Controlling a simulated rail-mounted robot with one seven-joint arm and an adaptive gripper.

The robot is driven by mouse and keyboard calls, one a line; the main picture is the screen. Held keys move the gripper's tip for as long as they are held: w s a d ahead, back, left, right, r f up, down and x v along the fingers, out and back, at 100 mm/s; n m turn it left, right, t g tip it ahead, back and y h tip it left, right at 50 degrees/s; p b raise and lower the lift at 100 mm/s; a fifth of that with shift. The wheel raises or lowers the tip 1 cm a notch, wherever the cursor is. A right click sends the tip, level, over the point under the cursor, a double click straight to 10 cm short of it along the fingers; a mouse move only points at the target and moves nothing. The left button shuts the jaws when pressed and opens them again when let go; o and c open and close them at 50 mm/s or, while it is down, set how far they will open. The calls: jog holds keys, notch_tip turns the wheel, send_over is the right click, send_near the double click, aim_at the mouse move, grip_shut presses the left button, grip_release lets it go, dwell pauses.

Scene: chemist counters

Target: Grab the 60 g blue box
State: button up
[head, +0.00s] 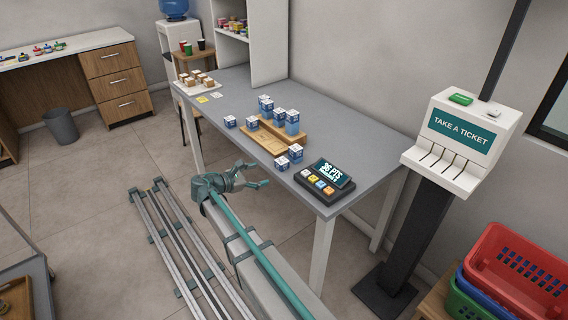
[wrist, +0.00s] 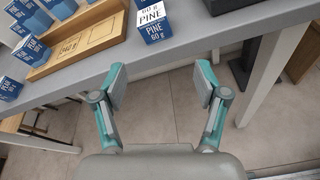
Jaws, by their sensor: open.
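A blue box with a white top reads "PINE 60 g" (wrist: 155,32) and stands at the table's front edge in the wrist view. In the head view two small blue boxes stand near the front edge, a nearer box (head: 282,165) and one just behind it (head: 296,155); their labels are too small to read there. My gripper (head: 258,177) is in front of the table edge, apart from the boxes. In the wrist view my gripper (wrist: 160,85) has its fingers spread with only floor between them, and the PINE box lies beyond the fingertips.
A wooden stepped stand (head: 259,141) marked "240 g" in the wrist view holds several blue boxes. Another blue box (head: 230,122) stands left of it. A points display (head: 324,182) sits on the grey table (head: 350,152) right of the front boxes. A ticket machine (head: 460,140) stands farther right.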

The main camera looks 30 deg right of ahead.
aim_at(282, 160)
jog(key=w+d+n, duration=0.1)
jog(key=d, duration=0.2)
jog(key=d+n+h+p, duration=0.1)
jog(key=d, duration=0.3)
jog(key=w+d+n+p, duration=0.1)
jog(key=d, duration=0.3)
jog(key=shift+w+d+r+n, duration=0.15)
jog(key=shift+w+r+n, duration=0.15)
jog(key=c, duration=1.3)
jog(key=shift+o, duration=0.2)
